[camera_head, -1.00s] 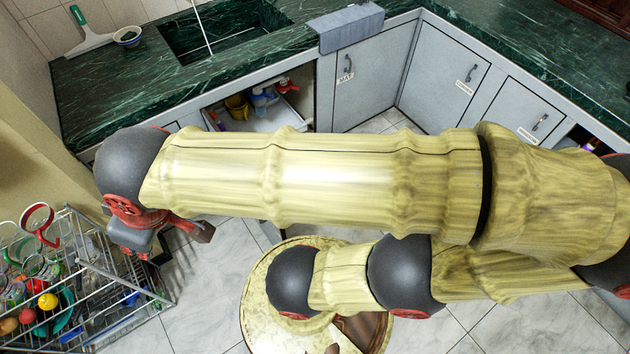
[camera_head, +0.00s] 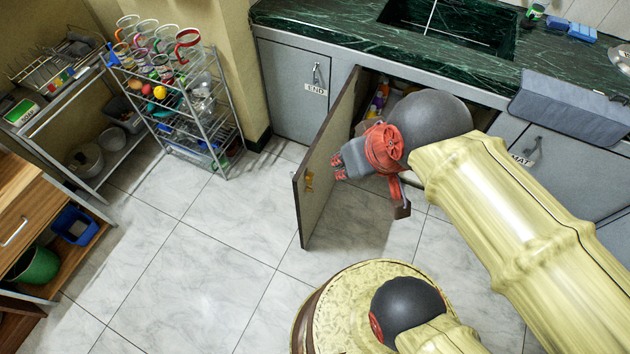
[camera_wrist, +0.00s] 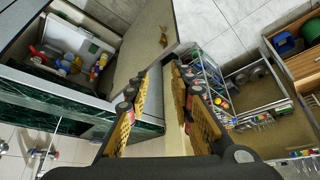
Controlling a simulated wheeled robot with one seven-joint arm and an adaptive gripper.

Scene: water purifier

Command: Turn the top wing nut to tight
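I cannot make out a wing nut in either view. An open cabinet (camera_wrist: 72,45) under the counter shows at the left of the wrist view, with several coloured items (camera_wrist: 68,65) inside. Its door (camera_head: 335,155) stands swung out in the head view; its inner face (camera_wrist: 150,50) lies beyond my fingers in the wrist view. My gripper (camera_wrist: 160,78) is open, with a gap between its two fingers and nothing held. In the head view, my wrist is in front of the cabinet opening and hides most of the inside.
A wire rack (camera_head: 205,110) with cups and coloured balls stands left of the door. A metal shelf (camera_head: 70,90) and wooden unit (camera_head: 30,215) are at the far left. The green counter (camera_head: 320,30) runs above the cabinets. Tiled floor between is clear.

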